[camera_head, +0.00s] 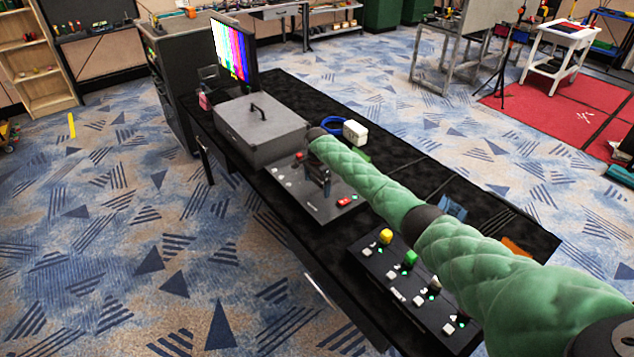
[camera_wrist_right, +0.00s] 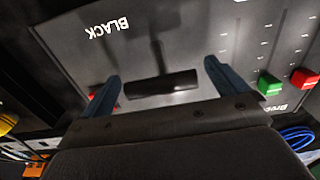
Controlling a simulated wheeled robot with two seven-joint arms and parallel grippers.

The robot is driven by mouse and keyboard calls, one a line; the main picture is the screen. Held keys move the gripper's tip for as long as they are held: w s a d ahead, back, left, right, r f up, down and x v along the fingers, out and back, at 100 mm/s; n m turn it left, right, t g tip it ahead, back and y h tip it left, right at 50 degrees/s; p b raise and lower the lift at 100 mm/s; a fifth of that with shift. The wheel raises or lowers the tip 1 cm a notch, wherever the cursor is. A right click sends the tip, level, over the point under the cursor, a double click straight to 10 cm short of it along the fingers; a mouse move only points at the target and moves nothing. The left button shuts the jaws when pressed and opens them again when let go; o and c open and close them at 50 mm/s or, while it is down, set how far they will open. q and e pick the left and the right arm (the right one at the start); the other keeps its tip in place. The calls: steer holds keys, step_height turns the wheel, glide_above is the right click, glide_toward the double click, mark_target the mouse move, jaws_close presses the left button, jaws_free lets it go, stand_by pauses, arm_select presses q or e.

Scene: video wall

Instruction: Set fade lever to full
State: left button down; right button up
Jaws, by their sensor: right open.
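The fade lever (camera_wrist_right: 162,87) is a dark bar-shaped handle on a stem that stands in a slot of a dark grey panel. It shows in the right wrist view, close to my right gripper. My right gripper (camera_wrist_right: 161,70) is open, with one blue-grey fingertip near each end of the bar; I cannot tell whether they touch it. The panel bears the label BLACK (camera_wrist_right: 108,28), upside down here. In the head view, the control panel (camera_head: 325,210) lies on the black table below my green right arm. My left gripper is not in view.
A red slider cap (camera_wrist_right: 303,79) and a green one (camera_wrist_right: 269,84) sit beside the lever. A grey case (camera_head: 262,130) and a colour-bar screen (camera_head: 233,50) stand behind the panel. A button box (camera_head: 400,285) with several coloured buttons stands in front.

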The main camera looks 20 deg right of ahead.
steer(key=shift+w+f, duration=0.1)
steer(key=shift+f, duration=0.05)
steer(key=shift+c, duration=1.1)
steer(key=c, duration=1.1)
